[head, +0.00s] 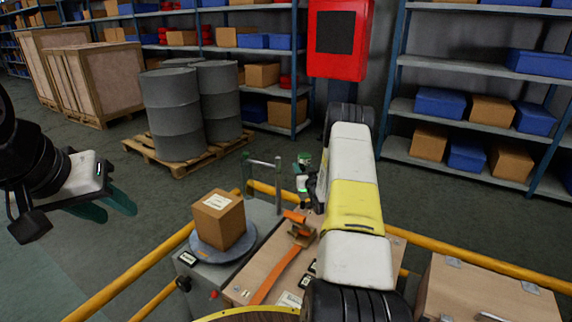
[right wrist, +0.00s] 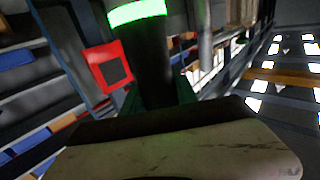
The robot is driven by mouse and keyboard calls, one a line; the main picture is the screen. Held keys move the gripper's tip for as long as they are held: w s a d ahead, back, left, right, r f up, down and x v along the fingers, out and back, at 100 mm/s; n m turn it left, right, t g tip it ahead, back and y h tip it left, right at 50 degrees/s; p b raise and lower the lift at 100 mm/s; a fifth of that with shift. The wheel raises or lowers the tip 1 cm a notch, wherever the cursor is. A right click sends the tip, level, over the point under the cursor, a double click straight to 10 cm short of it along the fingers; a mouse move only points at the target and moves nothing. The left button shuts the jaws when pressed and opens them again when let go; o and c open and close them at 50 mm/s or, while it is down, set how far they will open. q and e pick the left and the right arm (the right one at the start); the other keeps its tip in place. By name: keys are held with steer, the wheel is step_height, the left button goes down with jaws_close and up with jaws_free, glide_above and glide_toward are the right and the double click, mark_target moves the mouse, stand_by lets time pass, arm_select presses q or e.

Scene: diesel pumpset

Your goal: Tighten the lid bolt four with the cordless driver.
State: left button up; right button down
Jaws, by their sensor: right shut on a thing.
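The cordless driver (right wrist: 150,65) shows in the right wrist view as a dark upright cylinder with a bright green ring, between the green fingers of my right gripper (right wrist: 158,92). In the head view, its green-topped end (head: 304,160) shows just left of my white and yellow right forearm, which hides most of the grip. My right gripper is shut on it, above the far edge of the work area. My left gripper (head: 110,202), with teal fingers apart, is empty over the floor at the left. I cannot make out the lid or bolt four.
A cardboard box (head: 219,218) sits on a round grey plate. Beside it, an orange strap (head: 277,274) crosses a wooden case. Yellow rails (head: 130,274) border the area. A wooden case (head: 490,292) stands at right. Drums (head: 172,112), shelves and a red wall box (head: 338,40) are behind.

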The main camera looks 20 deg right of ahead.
steer(key=shift+f, duration=0.65)
stand_by(2.1)
steer(key=shift+r, duration=2.7)
